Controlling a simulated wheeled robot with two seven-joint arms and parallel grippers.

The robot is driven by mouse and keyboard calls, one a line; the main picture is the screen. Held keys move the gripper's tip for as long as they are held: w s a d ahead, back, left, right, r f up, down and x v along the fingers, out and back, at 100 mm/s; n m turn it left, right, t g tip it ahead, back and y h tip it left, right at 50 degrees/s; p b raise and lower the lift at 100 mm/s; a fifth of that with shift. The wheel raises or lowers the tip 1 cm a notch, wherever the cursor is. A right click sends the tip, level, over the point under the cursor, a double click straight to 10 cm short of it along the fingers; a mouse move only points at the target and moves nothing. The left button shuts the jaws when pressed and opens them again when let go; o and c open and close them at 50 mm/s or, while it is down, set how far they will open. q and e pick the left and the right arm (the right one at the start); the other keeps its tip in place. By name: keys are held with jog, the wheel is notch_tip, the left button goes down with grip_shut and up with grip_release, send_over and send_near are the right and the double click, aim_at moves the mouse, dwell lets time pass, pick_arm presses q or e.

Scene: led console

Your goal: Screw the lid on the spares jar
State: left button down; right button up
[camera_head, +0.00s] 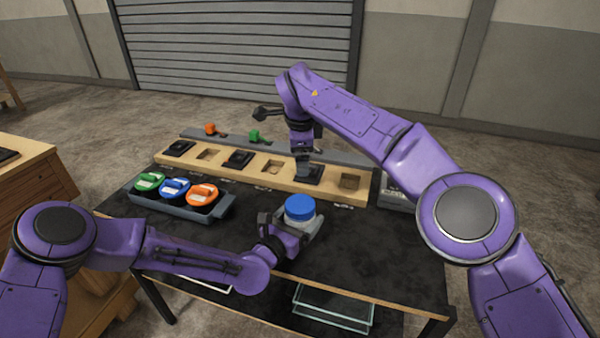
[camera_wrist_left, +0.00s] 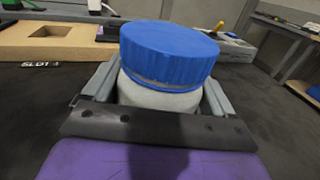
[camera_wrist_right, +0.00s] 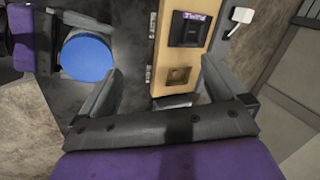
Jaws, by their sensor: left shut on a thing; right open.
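The spares jar (camera_wrist_left: 160,98), a pale, squat jar, stands on the dark table with the blue lid (camera_head: 300,206) on top of it. The lid also shows in the left wrist view (camera_wrist_left: 168,50) and in the right wrist view (camera_wrist_right: 87,57). A thin seam shows under the lid's rim; I cannot tell how tight it is. My left gripper (camera_head: 298,226) is shut around the jar's body, below the lid. My right gripper (camera_wrist_right: 160,75) is open and empty, behind the jar, over the wooden slot board (camera_head: 268,180). The jar's lower part is hidden by the left gripper.
A grey tray (camera_head: 180,205) with green, blue and orange pieces stands at the left. The slot board holds several black modules and empty recesses. A grey rail behind it carries orange and green pieces (camera_head: 254,135). The table's right front (camera_head: 385,260) is clear.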

aim_at(300, 203)
jog(key=s+n+g, duration=0.1)
jog(key=s, duration=0.1)
jog(key=s+f+n+g, duration=0.1)
jog(key=s+g, duration=0.1)
jog(key=s+n+g, duration=0.1)
jog(key=s+n, duration=0.1)
jog(key=s, duration=0.1)
jog(key=shift+s+a+f+g, duration=0.1)
jog(key=shift+a+f+g, duration=0.05)
jog(key=shift+a+g, duration=0.15)
jog(key=shift+s+n, duration=0.1)
jog(key=shift+n, duration=0.5)
jog(key=shift+d+f, duration=0.1)
jog(key=shift+f, duration=3.95)
